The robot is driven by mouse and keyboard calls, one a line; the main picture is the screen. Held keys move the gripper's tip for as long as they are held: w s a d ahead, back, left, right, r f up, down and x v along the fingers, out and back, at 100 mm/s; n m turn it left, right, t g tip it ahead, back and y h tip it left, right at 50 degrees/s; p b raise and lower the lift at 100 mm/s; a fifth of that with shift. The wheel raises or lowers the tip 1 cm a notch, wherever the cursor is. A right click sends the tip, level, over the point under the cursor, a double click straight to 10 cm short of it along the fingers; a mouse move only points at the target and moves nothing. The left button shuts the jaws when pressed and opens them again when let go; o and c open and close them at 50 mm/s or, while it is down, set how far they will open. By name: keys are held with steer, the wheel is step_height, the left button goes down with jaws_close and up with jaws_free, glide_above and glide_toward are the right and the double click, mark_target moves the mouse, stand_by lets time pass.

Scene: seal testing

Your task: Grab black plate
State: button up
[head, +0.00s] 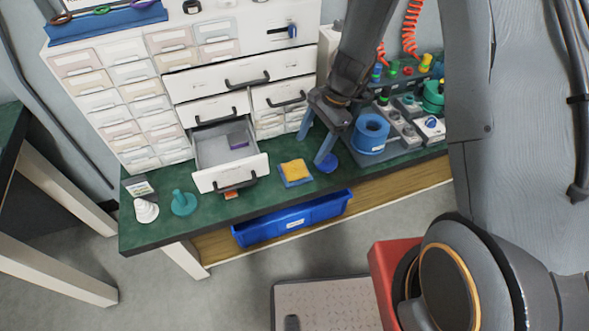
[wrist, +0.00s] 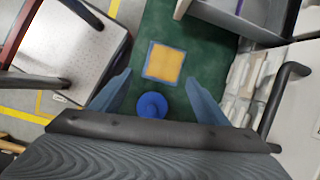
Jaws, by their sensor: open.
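I cannot make out a clear black plate in either view. My gripper (head: 310,150) is open and empty, pointing down over the green bench (head: 235,205). In the wrist view its two blue fingers (wrist: 158,80) spread to either side of a small round blue piece (wrist: 151,106). That blue piece (head: 328,164) shows beside the right finger in the head view. A yellow square pad on a blue base (head: 296,172) lies on the bench left of the fingers. It also shows just beyond the fingertips in the wrist view (wrist: 163,63).
A white drawer cabinet (head: 215,95) stands behind, with one drawer (head: 230,180) pulled out over the bench, holding a purple item. A blue spool (head: 371,133) stands right of my gripper. White (head: 146,211) and teal (head: 184,203) pieces stand at the bench's left end.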

mark_target(295, 170)
steer(key=shift+m, duration=0.9)
steer(key=shift+w+p+x, duration=0.2)
steer(key=shift+p+x, duration=0.2)
steer(key=shift+x, duration=1.4)
steer(key=shift+w+p+x, duration=0.15)
steer(key=shift+p+x, duration=0.2)
steer(key=shift+x, duration=1.5)
steer(key=shift+w+p+x, duration=0.2)
steer(key=shift+p+x, duration=0.2)
steer(key=shift+x, duration=1.4)
steer(key=shift+a, duration=0.1)
steer(key=c, duration=1.6)
steer(key=shift+o, duration=0.2)
steer(key=shift+r, duration=0.1)
